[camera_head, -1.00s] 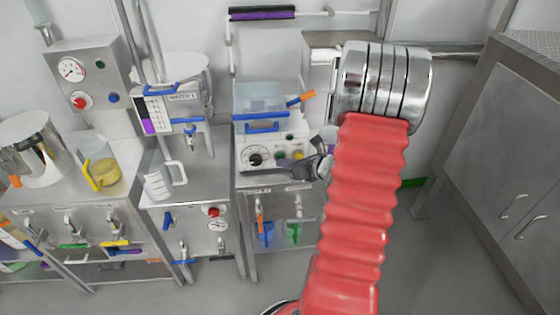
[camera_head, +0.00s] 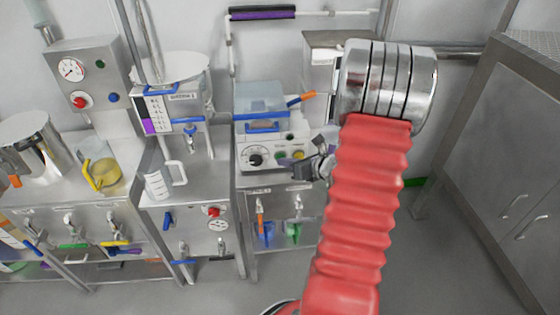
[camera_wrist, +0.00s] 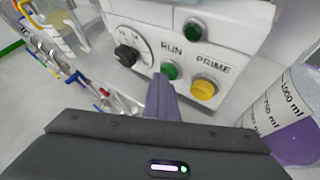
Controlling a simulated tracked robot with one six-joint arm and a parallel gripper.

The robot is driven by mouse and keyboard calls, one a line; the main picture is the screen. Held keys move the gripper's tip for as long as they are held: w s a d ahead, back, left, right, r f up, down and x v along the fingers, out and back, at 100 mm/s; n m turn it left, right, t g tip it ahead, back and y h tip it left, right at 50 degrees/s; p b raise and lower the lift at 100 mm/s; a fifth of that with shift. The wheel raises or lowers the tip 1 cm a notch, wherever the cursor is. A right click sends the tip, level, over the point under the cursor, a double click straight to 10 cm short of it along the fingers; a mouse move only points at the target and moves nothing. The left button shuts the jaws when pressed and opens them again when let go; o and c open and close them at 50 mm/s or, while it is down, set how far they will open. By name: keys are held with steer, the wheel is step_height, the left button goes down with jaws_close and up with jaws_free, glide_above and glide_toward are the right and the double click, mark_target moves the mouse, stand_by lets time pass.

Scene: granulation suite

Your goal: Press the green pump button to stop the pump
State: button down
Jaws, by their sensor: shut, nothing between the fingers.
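The pump (camera_head: 265,138) is a white box with a clear blue-trimmed top, standing on a steel bench. In the wrist view its front panel (camera_wrist: 140,37) carries a green button (camera_wrist: 170,70) under the word RUN. A yellow button (camera_wrist: 203,89) marked PRIME sits to its right, and a black dial (camera_wrist: 127,56) to its left. My gripper (camera_wrist: 162,84) is shut and empty, its purple-grey fingertips just below and left of the green button. I cannot tell whether they touch it. In the head view my gripper (camera_head: 297,162) is at the panel's lower right.
A second small green round part (camera_wrist: 193,30) sits higher on the panel. A graduated container (camera_wrist: 290,115) with purple liquid stands close on the right in the wrist view. In the head view a jug (camera_head: 160,183) stands on the bench to the left. Floor is clear at right.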

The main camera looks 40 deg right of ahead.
steer(key=s+a, duration=0.1)
steer(key=s, duration=0.1)
steer(key=s+a, duration=0.2)
steer(key=shift+s+a+f, duration=0.15)
steer(key=shift+s, duration=0.15)
stand_by(0.7)
